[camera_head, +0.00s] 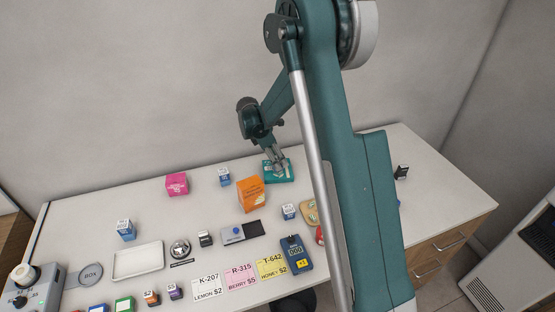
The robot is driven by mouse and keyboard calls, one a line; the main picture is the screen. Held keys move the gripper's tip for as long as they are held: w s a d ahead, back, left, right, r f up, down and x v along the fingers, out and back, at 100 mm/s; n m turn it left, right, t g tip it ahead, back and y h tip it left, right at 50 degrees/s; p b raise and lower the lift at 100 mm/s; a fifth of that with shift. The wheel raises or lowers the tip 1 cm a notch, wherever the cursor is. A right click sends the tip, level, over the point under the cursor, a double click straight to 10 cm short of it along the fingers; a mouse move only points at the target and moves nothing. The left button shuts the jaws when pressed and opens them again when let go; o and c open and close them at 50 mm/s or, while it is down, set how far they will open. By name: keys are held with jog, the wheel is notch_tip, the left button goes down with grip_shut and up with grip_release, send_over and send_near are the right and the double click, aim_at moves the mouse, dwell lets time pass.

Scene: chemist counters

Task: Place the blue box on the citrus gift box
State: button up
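The orange box (251,195), which looks like the citrus gift box, stands on the counter near the middle. Several small blue-and-white boxes are in view: one behind and left of the orange box (224,178), one in front and right of it (289,212), and one at the far left (126,230). I cannot tell which is the task's blue box. My gripper (278,166) points down at a flat teal box (284,176), behind and right of the orange box. Whether its fingers are open, or touch the teal box, is too small to tell.
A pink box (176,185) stands at the back left. A white tray (138,261), price cards (240,278) and a blue handheld device (296,254) lie toward the front. My arm hides part of the counter's right side. The counter between pink box and tray is clear.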

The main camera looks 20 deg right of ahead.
jog(key=shift+r, duration=0.25)
jog(key=v, duration=1.2)
jog(key=shift+p, duration=0.35)
dwell(0.4)
jog(key=s+a+r+m+t+y, duration=0.15)
jog(key=s+r+m, duration=0.25)
jog(key=s+r, duration=0.55)
jog(key=s+a+r+m+t+y, duration=0.15)
jog(key=s+r+m, duration=0.4)
jog(key=s, duration=0.75)
jog(key=s+a+f+m+t+y, duration=0.1)
jog(key=s+m+t, duration=0.3)
jog(key=s, duration=1.6)
jog(key=a+m, duration=0.1)
jog(key=m, duration=0.3)
jog(key=shift+s+a+y, duration=0.15)
jog(key=shift+s+y, duration=0.15)
jog(key=shift+s, duration=0.05)
